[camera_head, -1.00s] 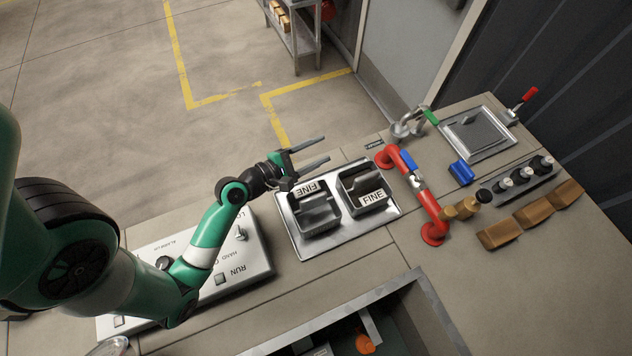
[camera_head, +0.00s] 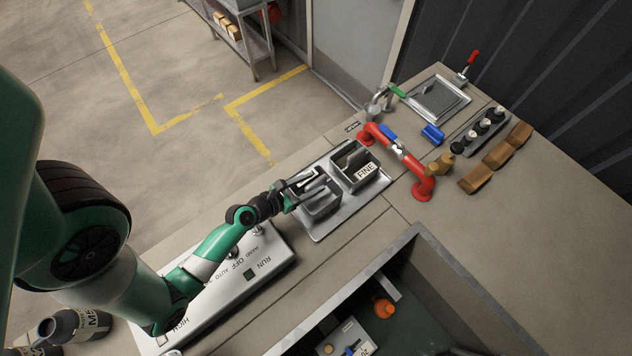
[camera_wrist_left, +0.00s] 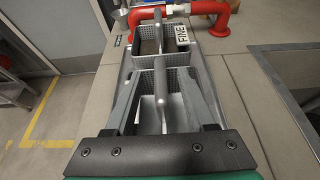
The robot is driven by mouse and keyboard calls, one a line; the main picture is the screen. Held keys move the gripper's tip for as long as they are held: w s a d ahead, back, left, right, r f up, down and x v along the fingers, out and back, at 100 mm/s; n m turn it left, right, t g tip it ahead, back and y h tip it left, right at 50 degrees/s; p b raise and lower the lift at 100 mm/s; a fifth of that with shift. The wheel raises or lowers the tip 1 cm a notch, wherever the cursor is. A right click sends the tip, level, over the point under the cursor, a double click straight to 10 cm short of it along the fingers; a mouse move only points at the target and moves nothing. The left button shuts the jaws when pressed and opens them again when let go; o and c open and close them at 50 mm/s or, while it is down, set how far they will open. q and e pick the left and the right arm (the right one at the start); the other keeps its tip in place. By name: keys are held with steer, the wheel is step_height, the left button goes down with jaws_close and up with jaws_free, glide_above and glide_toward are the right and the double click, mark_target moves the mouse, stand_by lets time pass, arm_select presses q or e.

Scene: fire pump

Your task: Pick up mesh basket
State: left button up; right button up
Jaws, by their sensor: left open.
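Two grey mesh baskets sit side by side in a metal tray (camera_head: 322,236). The nearer basket (camera_head: 322,207) is partly covered by my left gripper (camera_head: 314,184) in the head view. In the left wrist view my left gripper's open fingers reach along both sides of this nearer basket (camera_wrist_left: 150,118), with its upright centre handle (camera_wrist_left: 160,82) between them. I cannot tell whether the fingers touch it. The farther basket (camera_head: 352,160) carries a white FINE label (camera_head: 366,171) and stands beyond the fingers. My right gripper is not in view.
A white control panel (camera_head: 230,290) lies under my left arm. A red pipe (camera_head: 400,155) with a valve stands just beyond the tray. An open sink-like recess (camera_head: 400,262) lies to the front right. The bench right of the red pipe holds wooden blocks (camera_head: 497,157).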

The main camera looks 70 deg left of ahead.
mark_target(323, 178)
arm_select(q)
steer(key=x, duration=0.5)
steer(key=shift+b, duration=0.4)
steer(key=shift+c, duration=0.2)
jaws_close()
stand_by(0.8)
